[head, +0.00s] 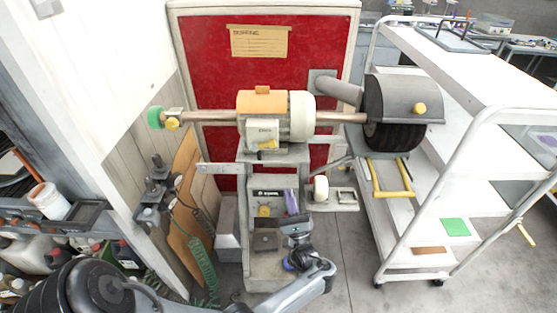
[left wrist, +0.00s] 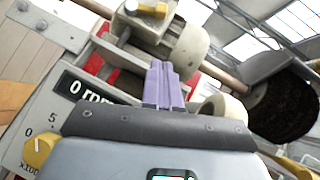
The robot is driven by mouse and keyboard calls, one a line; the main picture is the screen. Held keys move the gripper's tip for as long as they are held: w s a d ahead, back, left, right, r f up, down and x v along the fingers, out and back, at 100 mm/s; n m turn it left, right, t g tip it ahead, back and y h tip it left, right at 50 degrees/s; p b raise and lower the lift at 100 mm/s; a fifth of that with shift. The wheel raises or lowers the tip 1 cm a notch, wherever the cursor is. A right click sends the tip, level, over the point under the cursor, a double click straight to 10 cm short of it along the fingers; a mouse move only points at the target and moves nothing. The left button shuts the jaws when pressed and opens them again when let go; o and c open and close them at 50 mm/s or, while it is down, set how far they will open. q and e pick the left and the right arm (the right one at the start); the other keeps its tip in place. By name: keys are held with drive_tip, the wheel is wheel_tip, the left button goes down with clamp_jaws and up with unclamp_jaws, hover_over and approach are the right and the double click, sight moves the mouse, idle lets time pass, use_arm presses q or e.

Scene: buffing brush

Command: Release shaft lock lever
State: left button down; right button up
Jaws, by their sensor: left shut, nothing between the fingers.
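The buffing machine's motor (head: 262,118) is orange and cream and sits on a grey pedestal, with a shaft running out both sides. A small yellow lever-like part (head: 268,145) is on the motor's front; a yellow part also shows at the top of the left wrist view (left wrist: 150,9). I cannot tell for sure that it is the shaft lock lever. My left gripper (head: 291,202) is in front of the pedestal, below the motor and right of the control panel. Its purple fingers (left wrist: 163,86) are shut and empty, apart from the yellow part. My right gripper is not in view.
The control panel (left wrist: 85,92) reads 0 rpm above a yellow knob (head: 264,211). A dark brush (head: 398,134) under a grey hood is on the right, with a yellow handle (head: 391,180) below. A white cart (head: 455,130) stands right; a bench with bottles is left.

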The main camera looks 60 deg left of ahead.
sight(263, 146)
use_arm(q)
drive_tip(key=p+x, duration=0.3)
drive_tip(key=x, duration=0.7)
drive_tip(key=shift+r, duration=0.1)
drive_tip(key=r+p, duration=0.1)
drive_tip(key=r, duration=0.1)
drive_tip(key=s+r+p, duration=0.1)
drive_tip(key=shift+s+a+r+p, duration=0.1)
drive_tip(key=shift+a+r+p, duration=0.2)
drive_tip(key=shift+a, duration=0.1)
drive_tip(key=shift+g, duration=0.3)
